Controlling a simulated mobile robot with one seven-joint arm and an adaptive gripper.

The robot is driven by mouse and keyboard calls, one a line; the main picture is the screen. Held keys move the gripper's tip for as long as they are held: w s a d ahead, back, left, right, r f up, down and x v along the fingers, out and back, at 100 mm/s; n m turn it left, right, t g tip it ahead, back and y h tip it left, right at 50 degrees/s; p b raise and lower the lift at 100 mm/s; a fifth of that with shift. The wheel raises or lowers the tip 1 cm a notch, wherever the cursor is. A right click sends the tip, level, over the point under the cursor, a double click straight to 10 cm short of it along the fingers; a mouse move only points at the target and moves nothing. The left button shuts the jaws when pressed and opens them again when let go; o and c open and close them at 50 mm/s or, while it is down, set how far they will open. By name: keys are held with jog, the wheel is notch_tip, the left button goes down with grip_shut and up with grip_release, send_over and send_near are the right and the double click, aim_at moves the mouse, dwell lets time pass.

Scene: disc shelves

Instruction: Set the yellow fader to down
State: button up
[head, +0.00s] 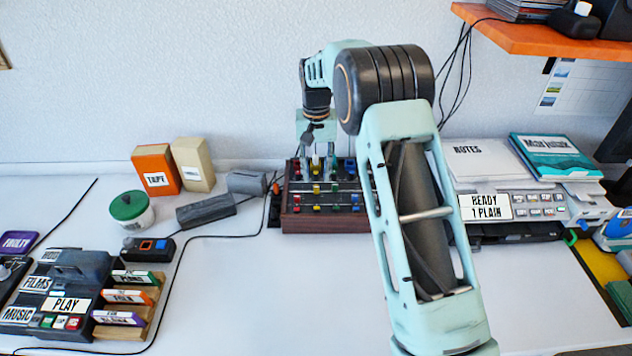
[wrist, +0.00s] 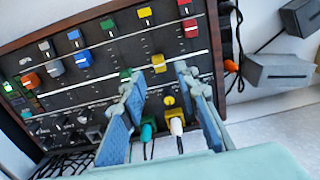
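The mixer (head: 318,221), a dark panel in a wooden case, stands at the back of the table. In the wrist view its panel (wrist: 110,44) shows rows of coloured caps. The yellow fader cap (wrist: 158,63) sits near the end of its slot on the jack side, away from the other yellow cap (wrist: 145,12) in the outer row. It also shows in the head view (head: 317,189). My gripper (wrist: 160,82) is open and empty. Its fingertips are on either side of the yellow fader's column, close to the panel; contact cannot be told.
A green fader cap (wrist: 125,75) is beside one fingertip. Grey blocks (head: 206,210) lie left of the mixer. The front table (head: 260,290) is clear.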

aim_at(316, 185)
jog(key=shift+f, duration=1.9)
grip_shut()
